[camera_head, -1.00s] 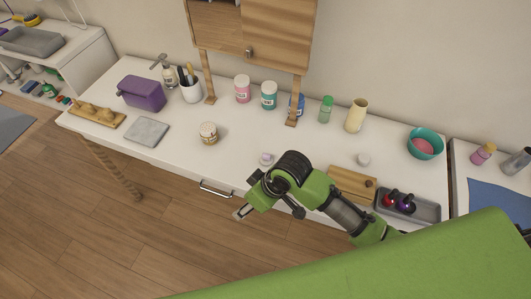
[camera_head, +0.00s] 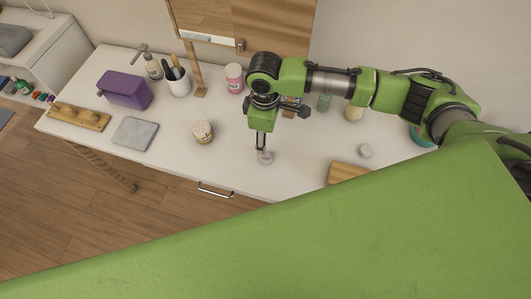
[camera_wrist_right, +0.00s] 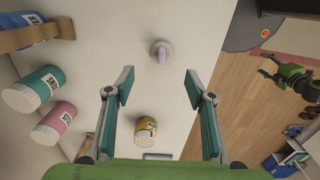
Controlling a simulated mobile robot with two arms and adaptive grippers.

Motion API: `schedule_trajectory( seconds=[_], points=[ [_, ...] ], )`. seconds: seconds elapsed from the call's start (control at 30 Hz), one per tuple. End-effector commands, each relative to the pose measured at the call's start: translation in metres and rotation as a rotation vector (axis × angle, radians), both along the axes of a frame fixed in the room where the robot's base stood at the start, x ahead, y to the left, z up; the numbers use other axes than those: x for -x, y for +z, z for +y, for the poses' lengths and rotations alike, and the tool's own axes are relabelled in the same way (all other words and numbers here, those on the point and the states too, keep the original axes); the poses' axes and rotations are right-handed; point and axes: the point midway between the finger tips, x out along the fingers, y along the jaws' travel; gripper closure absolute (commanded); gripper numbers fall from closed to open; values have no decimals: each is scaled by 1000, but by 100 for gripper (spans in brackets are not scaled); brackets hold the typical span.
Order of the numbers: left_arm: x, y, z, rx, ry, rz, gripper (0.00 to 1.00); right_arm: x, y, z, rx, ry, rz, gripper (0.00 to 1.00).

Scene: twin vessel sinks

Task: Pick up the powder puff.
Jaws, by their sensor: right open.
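The powder puff, a small pale disc with a lilac grip on top, lies on the white counter; it shows at the fingertips in the head view (camera_head: 265,158) and beyond the open jaws in the right wrist view (camera_wrist_right: 161,51). My right gripper (camera_wrist_right: 158,87) is open and empty, with a clear gap between its fingers. In the head view the right gripper (camera_head: 261,146) points down just above or beside the puff; whether it touches cannot be told there. My left gripper is not in view.
A patterned jar (camera_head: 202,132) stands left of the puff, and a small white round item (camera_head: 365,151) lies to its right. A wooden box (camera_head: 346,173) is nearer the front right. A grey slab (camera_head: 134,133) and purple box (camera_head: 125,89) are at left. My arm hides the back middle.

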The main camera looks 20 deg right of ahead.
Motion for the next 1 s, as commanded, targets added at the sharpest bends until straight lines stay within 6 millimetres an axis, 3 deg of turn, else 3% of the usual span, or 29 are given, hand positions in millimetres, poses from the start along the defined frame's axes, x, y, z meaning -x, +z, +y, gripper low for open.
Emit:
schedule_trajectory(
  seconds=[0.17,0.5,0.7,1.0],
  points=[
    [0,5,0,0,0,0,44,0,-27,1,-1,1,0,50],
    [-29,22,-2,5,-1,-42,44,1,-57,6,-1,0,1,50],
    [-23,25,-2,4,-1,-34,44,1,-84,7,0,2,0,50],
    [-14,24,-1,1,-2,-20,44,1,-88,7,-2,2,-2,53]
  ],
)
